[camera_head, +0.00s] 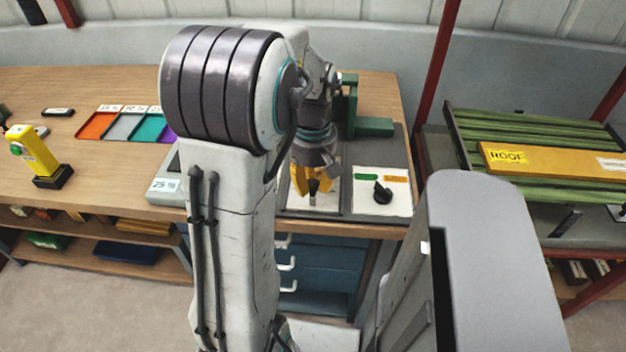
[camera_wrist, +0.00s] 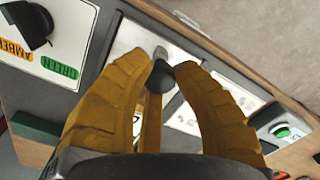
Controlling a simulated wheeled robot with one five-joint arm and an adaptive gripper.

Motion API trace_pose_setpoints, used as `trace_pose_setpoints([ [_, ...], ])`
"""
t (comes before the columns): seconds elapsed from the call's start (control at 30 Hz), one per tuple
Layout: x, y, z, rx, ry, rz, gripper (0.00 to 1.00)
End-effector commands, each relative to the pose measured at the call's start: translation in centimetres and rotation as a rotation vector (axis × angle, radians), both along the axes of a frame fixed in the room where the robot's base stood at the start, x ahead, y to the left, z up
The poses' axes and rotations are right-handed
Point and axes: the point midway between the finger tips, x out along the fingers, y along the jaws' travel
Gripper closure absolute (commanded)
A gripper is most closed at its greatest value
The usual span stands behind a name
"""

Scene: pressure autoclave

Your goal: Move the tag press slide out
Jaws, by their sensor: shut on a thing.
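The green tag press (camera_head: 370,126) stands on the workbench behind my gripper, partly hidden by my arm. My gripper (camera_head: 313,190) has yellow fingers and points down over a pale plate (camera_head: 328,200) at the bench's front. In the wrist view my gripper (camera_wrist: 161,68) is shut on a dark round knob (camera_wrist: 160,77), with the tips on either side of it. The knob stands above a pale plate (camera_wrist: 130,38) with slots and fittings, which looks like part of the slide. How far the slide sits out from the press cannot be told.
Right of my gripper is a switch panel (camera_head: 368,204) with a black knob and green and amber labels. A grey unit marked 25 (camera_head: 165,187) stands left. Coloured trays (camera_head: 120,126) and a yellow device (camera_head: 34,150) lie farther left. A red-framed rack (camera_head: 440,75) bounds the right.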

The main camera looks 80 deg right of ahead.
Motion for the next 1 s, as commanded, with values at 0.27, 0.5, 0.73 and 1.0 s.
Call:
trace_pose_setpoints([
  [0.27, -0.2, 2.6, -0.3, 0.006, 0.000, -0.001, 1.00],
  [0.5, -0.3, 3.9, -0.3, 0.008, -0.002, 0.000, 1.00],
  [0.73, -0.2, 4.1, -0.3, 0.014, -0.002, -0.001, 1.00],
  [1.0, -0.2, 4.0, -0.2, 0.011, -0.001, -0.001, 0.54],
])
